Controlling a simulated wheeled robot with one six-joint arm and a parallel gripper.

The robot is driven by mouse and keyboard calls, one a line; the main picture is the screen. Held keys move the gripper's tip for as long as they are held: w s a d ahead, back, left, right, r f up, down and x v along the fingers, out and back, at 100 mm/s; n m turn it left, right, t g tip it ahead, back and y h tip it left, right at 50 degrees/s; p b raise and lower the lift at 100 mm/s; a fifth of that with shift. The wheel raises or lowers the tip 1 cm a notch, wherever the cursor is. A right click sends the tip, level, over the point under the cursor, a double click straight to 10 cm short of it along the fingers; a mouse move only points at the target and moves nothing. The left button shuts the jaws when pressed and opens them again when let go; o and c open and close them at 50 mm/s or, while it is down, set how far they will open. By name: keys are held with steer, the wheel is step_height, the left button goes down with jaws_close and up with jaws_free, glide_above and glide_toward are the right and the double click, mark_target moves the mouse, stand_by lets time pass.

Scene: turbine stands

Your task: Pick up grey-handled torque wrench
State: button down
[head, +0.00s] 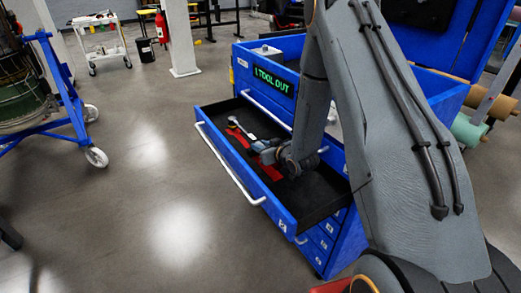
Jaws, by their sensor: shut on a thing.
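The torque wrench (240,128) shows as a light grey metal shaft with a round head at its far left end. It is at the open drawer (312,200) of a blue tool cabinet, over the dark drawer lining. My gripper (259,147) reaches down into the drawer from the right and is shut on the wrench near its right end. The gripper and wrist hide the wrench's handle, so its colour is not clear. I cannot tell whether the wrench touches the lining.
Red recess areas (268,170) show in the lining. A display on the cabinet (335,242) reads "1 TOOL OUT". The drawer has a long white handle (228,163). A blue wheeled stand (62,95) is at the left. The floor between is clear.

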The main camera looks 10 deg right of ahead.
step_height(320, 180, up, 16)
steer(key=b, duration=0.1)
steer(key=shift+r, duration=0.2)
stand_by(0.3)
steer(key=c, duration=2.2)
jaws_free()
jaws_close()
